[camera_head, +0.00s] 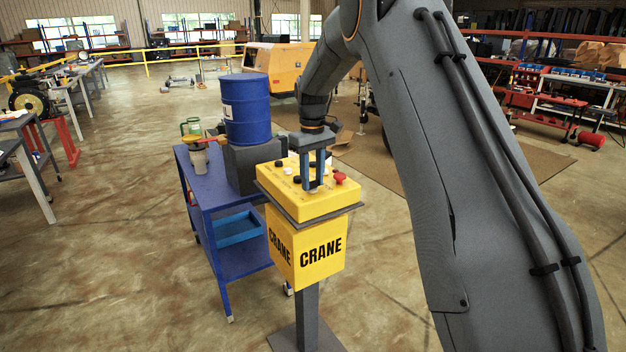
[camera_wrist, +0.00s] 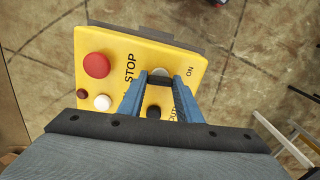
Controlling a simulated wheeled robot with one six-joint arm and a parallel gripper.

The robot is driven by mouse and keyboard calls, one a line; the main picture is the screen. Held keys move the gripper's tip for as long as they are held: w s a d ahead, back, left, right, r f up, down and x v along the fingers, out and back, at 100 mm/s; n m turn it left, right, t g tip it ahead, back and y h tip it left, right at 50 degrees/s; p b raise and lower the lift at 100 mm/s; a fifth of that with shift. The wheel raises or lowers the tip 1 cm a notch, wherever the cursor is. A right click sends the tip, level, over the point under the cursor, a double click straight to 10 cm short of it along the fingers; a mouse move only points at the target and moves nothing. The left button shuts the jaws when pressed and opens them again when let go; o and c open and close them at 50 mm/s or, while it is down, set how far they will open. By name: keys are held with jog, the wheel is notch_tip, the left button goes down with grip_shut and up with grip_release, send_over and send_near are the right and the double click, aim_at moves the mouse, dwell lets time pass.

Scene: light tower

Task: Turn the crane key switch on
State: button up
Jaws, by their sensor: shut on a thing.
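The yellow crane control box (camera_head: 325,206) stands on a grey post, with "CRANE" on its faces. My gripper (camera_head: 313,187) points down onto its top panel. In the wrist view, the two blue fingers (camera_wrist: 160,79) are shut around a pale round switch (camera_wrist: 160,72), partly hidden by the fingertips, which seems to be the key switch. The word "ON" is printed to the right of it. The switch's exact angle cannot be told. A red stop button (camera_wrist: 97,65) is to the left by the word "STOP"; it also shows in the head view (camera_head: 340,178).
A white button (camera_wrist: 102,102), a small dark red button (camera_wrist: 82,93) and a black knob (camera_wrist: 154,111) are close by on the panel. A blue cart (camera_head: 215,190) with a blue drum (camera_head: 247,108) stands left of the box.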

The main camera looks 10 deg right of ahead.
jog(key=m, duration=0.3)
jog(key=shift+m, duration=0.3)
jog(key=shift+w+r+m+b, duration=0.1)
jog(key=shift+m+b, duration=0.2)
jog(key=shift+m, duration=1.5)
jog(key=o, duration=1)
jog(key=shift+o, duration=0.2)
jog(key=shift+r+b, duration=1.2)
jog(key=shift+r, duration=2.7)
